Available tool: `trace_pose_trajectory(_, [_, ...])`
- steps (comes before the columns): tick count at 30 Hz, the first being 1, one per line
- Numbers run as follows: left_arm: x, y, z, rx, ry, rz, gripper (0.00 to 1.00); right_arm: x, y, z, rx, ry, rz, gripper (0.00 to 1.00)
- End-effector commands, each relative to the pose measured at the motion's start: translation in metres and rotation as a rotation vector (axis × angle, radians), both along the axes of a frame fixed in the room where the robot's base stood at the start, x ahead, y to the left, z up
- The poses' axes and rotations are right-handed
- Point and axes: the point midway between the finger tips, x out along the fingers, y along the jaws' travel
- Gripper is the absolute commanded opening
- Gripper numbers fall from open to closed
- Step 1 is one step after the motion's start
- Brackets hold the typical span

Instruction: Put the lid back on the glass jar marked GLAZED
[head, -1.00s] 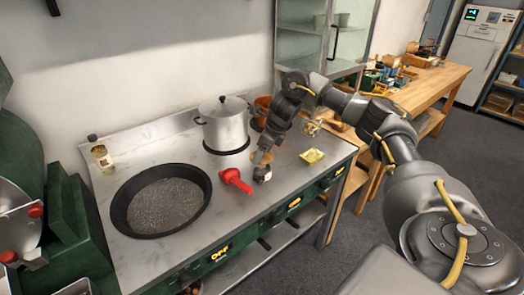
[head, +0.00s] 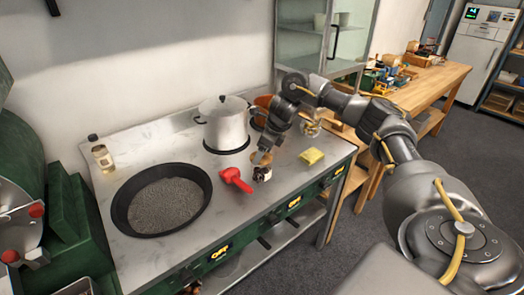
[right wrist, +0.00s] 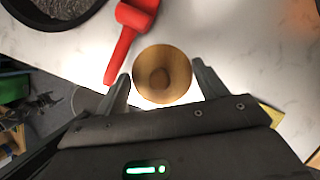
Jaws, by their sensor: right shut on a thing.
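My right gripper (head: 266,158) is shut on a round wooden lid with a knob, which shows between the two fingers in the right wrist view (right wrist: 163,75). A small dark jar with a pale label (head: 262,174) stands on the steel counter right under the gripper, near the front edge. The lid is over or on this jar; I cannot tell whether it is seated. The label's writing is too small to read. My left gripper is not in view.
A red scoop-like tool (head: 236,179) lies close left of the jar. A wide black pan (head: 120,215) and a steel pot (head: 224,127) are farther left and behind. A yellow block (head: 311,156) lies to the right. A labelled bottle (head: 102,155) stands at the back left.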

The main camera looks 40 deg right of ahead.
Motion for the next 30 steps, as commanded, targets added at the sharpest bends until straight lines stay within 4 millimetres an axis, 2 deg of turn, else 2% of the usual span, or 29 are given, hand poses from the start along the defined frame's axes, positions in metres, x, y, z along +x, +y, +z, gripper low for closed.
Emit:
trace_pose_trajectory(7, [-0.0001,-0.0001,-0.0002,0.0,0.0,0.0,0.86,0.0002,0.0001,0.0,0.0,0.0,0.0,0.5])
trace_pose_trajectory(8, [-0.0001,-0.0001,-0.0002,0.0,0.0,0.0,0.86,0.0002,0.0001,0.0,0.0,0.0,0.0,0.74])
trace_pose_trajectory(13, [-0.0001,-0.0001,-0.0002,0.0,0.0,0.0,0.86,0.0001,0.0001,-0.0001,0.0,0.0,0.0,0.96])
trace_pose_trajectory(19, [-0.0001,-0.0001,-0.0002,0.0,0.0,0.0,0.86,0.0001,0.0,0.0,0.0,0.0,0.0,0.97])
trace_pose_trajectory(20, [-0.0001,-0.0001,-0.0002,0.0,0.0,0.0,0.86,0.0001,0.0001,-0.0001,0.0,0.0,0.0,1.0])
trace_pose_trajectory(30, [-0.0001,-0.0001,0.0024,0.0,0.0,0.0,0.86,0.0002,0.0,0.003,0.0,0.0,0.0,1.0])
